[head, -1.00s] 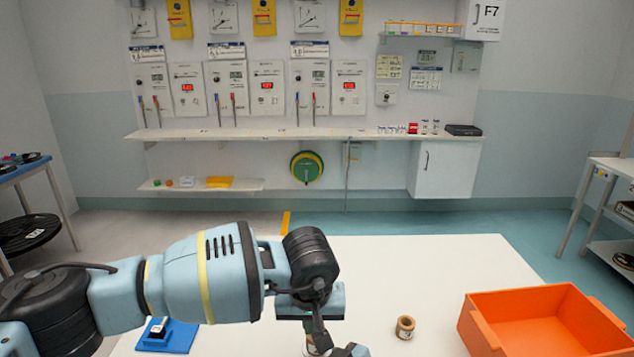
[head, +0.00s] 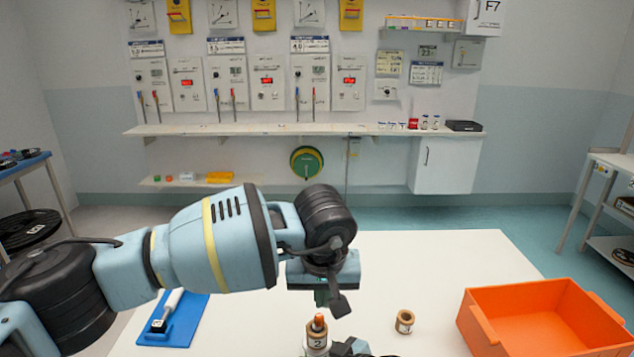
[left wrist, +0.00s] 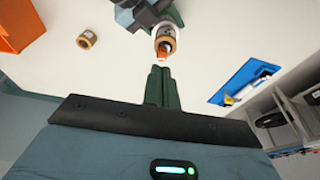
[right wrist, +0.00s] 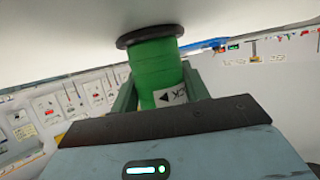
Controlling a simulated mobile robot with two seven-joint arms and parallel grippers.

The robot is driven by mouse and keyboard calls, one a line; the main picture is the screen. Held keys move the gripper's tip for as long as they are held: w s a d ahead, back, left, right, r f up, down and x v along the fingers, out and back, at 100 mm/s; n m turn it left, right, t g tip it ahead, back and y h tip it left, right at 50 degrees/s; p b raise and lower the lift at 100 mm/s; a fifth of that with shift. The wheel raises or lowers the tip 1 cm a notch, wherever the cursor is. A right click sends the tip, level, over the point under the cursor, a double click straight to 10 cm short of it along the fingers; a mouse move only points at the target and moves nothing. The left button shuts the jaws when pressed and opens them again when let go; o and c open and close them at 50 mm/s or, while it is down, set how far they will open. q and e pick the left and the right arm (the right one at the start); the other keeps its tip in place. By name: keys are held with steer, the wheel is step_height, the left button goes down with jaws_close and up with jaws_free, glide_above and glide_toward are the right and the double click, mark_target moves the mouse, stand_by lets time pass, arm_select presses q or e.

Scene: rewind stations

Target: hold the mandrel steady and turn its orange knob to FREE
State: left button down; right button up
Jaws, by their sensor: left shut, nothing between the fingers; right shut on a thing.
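The mandrel (head: 317,344) stands upright at the bottom of the head view, with a tan top, a label reading 2 and an orange knob (head: 318,321). In the right wrist view, a green cylinder (right wrist: 157,70) with a black flange and a partly hidden arrow label is between the fingers of my right gripper (right wrist: 160,88), which is shut on it. It appears to be the mandrel's body. My left gripper (head: 324,298) is shut and empty, above the knob and apart from it. In the left wrist view, the knob (left wrist: 162,52) is just beyond the shut fingertips (left wrist: 160,70).
A small tan ring (head: 404,321) lies on the white table (head: 440,262), right of the mandrel. An orange crate (head: 535,345) is at the right. A blue pad (head: 188,330) with a white-handled tool lies at the left. The table's far middle is clear.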

arm_select(q)
steer(key=shift+d+f, duration=0.15)
steer(key=shift+f, duration=3.35)
steer(key=shift+w+a, duration=0.25)
steer(key=shift+w, duration=0.25)
steer(key=shift+a, duration=0.95)
steer(key=shift+s, duration=0.4)
steer(key=shift+r, duration=0.15)
steer(key=v, duration=0.2)
steer(key=w+v, duration=0.1)
steer(key=v, duration=0.2)
steer(key=shift+w+r, duration=0.1)
steer(key=shift+r, duration=0.3)
